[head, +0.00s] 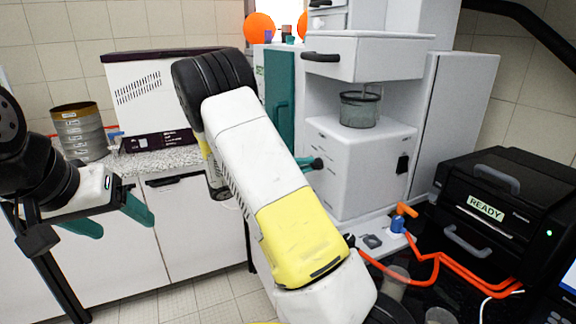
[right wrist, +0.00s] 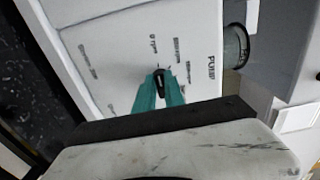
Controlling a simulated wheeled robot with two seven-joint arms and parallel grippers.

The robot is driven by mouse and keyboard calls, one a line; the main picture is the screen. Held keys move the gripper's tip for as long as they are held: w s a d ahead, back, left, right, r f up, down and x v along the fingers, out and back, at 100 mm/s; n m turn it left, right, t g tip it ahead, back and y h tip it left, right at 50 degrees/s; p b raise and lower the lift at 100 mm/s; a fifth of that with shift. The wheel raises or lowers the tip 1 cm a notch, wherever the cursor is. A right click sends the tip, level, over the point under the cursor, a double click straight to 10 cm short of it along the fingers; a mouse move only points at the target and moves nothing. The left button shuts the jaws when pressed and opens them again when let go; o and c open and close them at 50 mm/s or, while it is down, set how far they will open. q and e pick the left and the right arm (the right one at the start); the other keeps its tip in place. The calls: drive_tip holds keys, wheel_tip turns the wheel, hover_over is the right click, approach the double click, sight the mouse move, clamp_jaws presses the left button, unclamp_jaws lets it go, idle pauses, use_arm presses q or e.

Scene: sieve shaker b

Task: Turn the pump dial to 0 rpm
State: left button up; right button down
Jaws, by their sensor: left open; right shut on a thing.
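The pump (head: 345,185) is a white box in the lab unit at centre right. It fills much of the right wrist view, with the word PUMP on its face. Its black dial (right wrist: 161,84) has small labels around it, too blurred to read, so I cannot tell its setting. My right gripper (right wrist: 160,92) is shut on the dial, its teal fingertips on either side. In the head view the dial (head: 318,164) shows at the pump's front, with a teal fingertip touching it. My left gripper (head: 112,216) is open and empty at the left, away from the pump.
A glass vessel (head: 360,109) sits on top of the pump, under a white drawer (head: 368,56). A black READY machine (head: 510,210) stands at the right, with orange tubing (head: 437,262) before it. A sieve stack (head: 80,130) stands on the left counter. My right arm crosses the middle.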

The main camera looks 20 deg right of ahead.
idle(0.3)
drive_tip(key=c, duration=1.4)
unclamp_jaws()
drive_tip(key=shift+c, duration=0.2)
drive_tip(key=s+a, duration=0.1)
drive_tip(key=a, duration=0.6)
drive_tip(key=shift+a, duration=0.35)
